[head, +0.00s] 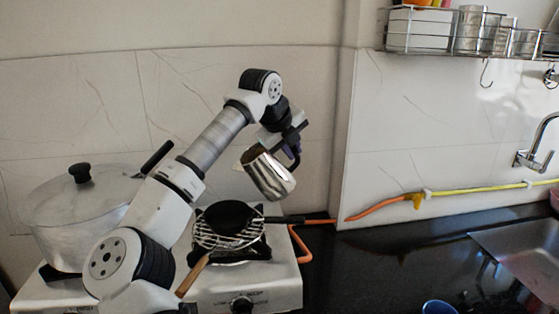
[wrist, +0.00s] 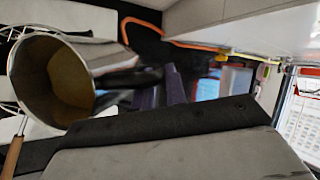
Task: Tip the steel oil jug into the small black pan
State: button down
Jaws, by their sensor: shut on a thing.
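The steel oil jug (head: 270,176) is held in the air above the right side of the stove, tilted with its mouth to the upper left. My gripper (head: 292,146) is shut on its dark handle. In the wrist view the jug (wrist: 100,52) shows its open mouth and a brownish inside; my gripper fingers (wrist: 172,86) are at the handle. The small black pan (head: 228,216) sits on a wire rack on the right burner, below and left of the jug. I see no stream of oil.
A large lidded aluminium pot (head: 85,215) stands on the left of the stove (head: 278,275). A wooden handle (head: 192,276) juts forward from the wire rack (head: 232,242). An orange hose (head: 375,208) runs along the wall. The black counter (head: 380,260) is mostly clear; a blue cup (head: 438,307) is at its front.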

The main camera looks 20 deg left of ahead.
jog(key=shift+s+a+f+t+h+b, duration=0.25)
jog(key=shift+t+h+b, duration=0.15)
jog(key=shift+b, duration=0.65)
jog(key=shift+s+a+r+n+t+h+b, duration=0.25)
jog(key=shift+t+h+b, duration=0.3)
jog(key=shift+b, duration=0.45)
dwell(2.4)
dwell(0.5)
jog(key=r+p, duration=0.2)
jog(key=r+g+y+p, duration=0.1)
jog(key=p, duration=0.1)
jog(key=shift+w+d, duration=0.35)
notch_tip(320, 180, down, 3)
jog(key=shift+r+b, duration=0.1)
jog(key=shift+b, duration=1.15)
